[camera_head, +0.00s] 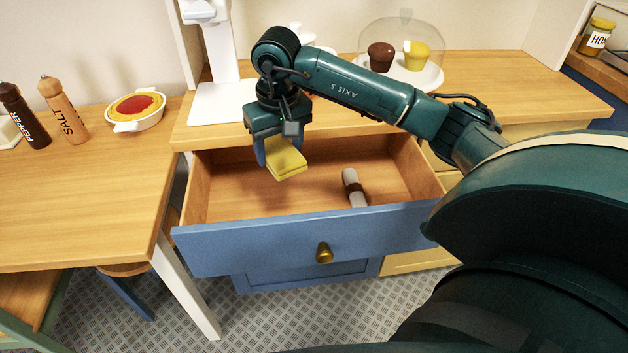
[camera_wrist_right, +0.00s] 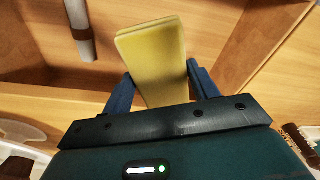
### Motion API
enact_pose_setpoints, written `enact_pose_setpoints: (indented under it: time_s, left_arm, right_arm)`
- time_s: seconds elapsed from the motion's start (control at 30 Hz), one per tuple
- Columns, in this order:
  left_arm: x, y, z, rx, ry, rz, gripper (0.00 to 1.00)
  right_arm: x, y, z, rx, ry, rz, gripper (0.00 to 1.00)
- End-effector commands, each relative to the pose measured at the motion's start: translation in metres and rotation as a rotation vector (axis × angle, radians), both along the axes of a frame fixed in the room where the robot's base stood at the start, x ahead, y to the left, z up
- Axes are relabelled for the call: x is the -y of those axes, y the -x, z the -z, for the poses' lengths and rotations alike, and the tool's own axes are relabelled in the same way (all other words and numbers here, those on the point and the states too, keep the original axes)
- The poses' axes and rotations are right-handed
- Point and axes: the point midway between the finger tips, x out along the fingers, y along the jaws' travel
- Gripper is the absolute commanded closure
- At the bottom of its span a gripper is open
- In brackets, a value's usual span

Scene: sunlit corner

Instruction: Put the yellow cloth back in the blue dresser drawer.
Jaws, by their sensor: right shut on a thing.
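The yellow cloth (camera_head: 287,161) is a folded rectangle held in my right gripper (camera_head: 278,150). The gripper is shut on it and holds it over the back left part of the open drawer. In the right wrist view the cloth (camera_wrist_right: 158,62) stands out between the two blue fingers. The blue-fronted dresser drawer (camera_head: 240,240) is pulled out, with a brass knob and a wooden inside. Whether the cloth touches the drawer floor I cannot tell. My left gripper is not in view.
A white roll with a brown band (camera_head: 354,188) lies in the drawer, right of the cloth. A glass dome with cupcakes (camera_head: 402,62) and a white stand (camera_head: 222,100) are on the dresser top. A pie dish (camera_head: 136,109) and pepper and salt mills (camera_head: 64,112) stand on the left table.

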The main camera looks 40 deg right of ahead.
Motion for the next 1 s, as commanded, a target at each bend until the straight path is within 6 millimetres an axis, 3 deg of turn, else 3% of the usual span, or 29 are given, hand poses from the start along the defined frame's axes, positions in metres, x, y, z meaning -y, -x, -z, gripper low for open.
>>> enact_pose_setpoints:
  time_s: [0.03,0.2,0.47,0.7,1.0]
  left_arm:
    - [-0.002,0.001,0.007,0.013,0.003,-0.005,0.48]
    - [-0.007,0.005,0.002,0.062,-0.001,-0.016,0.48]
    - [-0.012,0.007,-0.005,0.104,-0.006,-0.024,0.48]
    - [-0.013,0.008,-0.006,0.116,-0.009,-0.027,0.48]
    - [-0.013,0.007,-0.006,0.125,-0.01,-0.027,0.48]
  right_arm:
    - [0.005,-0.003,0.016,-0.004,-0.005,0.007,0.62]
    - [0.009,-0.005,0.048,-0.006,-0.006,0.009,0.62]
    - [0.009,-0.005,0.081,-0.006,-0.005,0.01,0.62]
    - [0.009,-0.004,0.123,-0.007,-0.005,0.01,0.62]
    - [0.008,-0.004,0.152,-0.006,-0.005,0.01,0.62]
